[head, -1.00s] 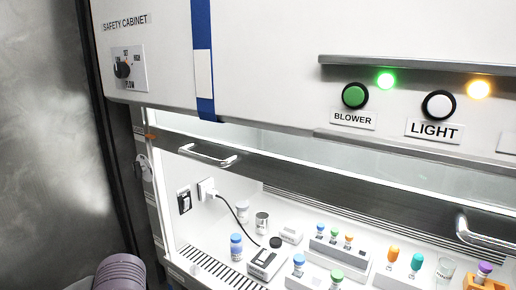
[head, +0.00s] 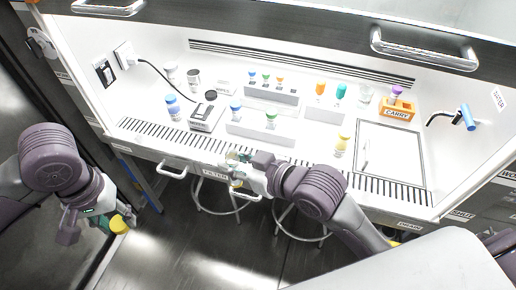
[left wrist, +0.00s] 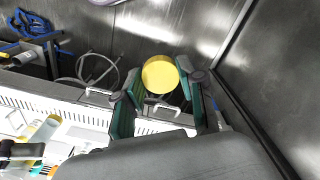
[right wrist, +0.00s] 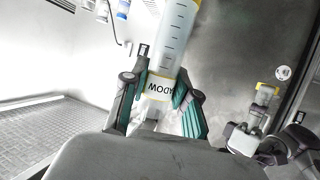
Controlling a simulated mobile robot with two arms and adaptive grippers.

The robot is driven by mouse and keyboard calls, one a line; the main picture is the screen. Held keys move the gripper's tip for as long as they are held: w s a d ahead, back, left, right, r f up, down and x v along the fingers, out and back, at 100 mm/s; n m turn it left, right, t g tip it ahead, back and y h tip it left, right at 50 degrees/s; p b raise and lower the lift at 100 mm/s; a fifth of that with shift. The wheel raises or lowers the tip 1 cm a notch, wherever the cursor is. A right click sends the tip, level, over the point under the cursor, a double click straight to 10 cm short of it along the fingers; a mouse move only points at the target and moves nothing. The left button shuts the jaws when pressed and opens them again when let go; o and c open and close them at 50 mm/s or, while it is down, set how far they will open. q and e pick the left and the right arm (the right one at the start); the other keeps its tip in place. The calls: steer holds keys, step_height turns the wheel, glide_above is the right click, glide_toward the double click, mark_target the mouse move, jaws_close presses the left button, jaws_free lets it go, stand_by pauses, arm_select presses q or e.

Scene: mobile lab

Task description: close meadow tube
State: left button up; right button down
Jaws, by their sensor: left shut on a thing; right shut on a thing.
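My left gripper (left wrist: 163,95) is shut on a yellow cap (left wrist: 160,74). In the head view the cap (head: 119,224) is low at the left, below the bench front, with the left gripper (head: 98,218) beside it. In the head view the right gripper (head: 240,172) is in front of the bench edge. The cap is apart from the tube; the left gripper with the cap also shows at right in the right wrist view (right wrist: 266,92).
The safety cabinet bench (head: 310,135) holds several capped tubes, white racks (head: 260,133), a black-topped device (head: 207,111), an orange carry rack (head: 396,110) and a framed panel (head: 392,150). A yellow-capped bottle (head: 342,143) stands near its front. Stools (head: 300,225) are below.

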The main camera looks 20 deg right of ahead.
stand_by(0.3)
arm_select(q)
steer(key=w+d+r+m, duration=0.1)
steer(key=d+r, duration=0.3)
steer(key=d, duration=0.4)
steer(key=w+d+r+m, duration=0.2)
steer(key=w+d+r, duration=0.1)
steer(key=d, duration=0.4)
steer(key=w+d+r+m, duration=0.1)
steer(key=w+d+r, duration=0.1)
steer(key=d+r, duration=0.4)
steer(key=shift+w+d, duration=0.25)
steer(key=shift+d, duration=1.05)
steer(key=shift+a+f, duration=0.1)
steer(key=shift+f, duration=0.1)
steer(key=shift+f, duration=1.9)
steer(key=shift+s, duration=0.15)
steer(key=shift+f, duration=0.85)
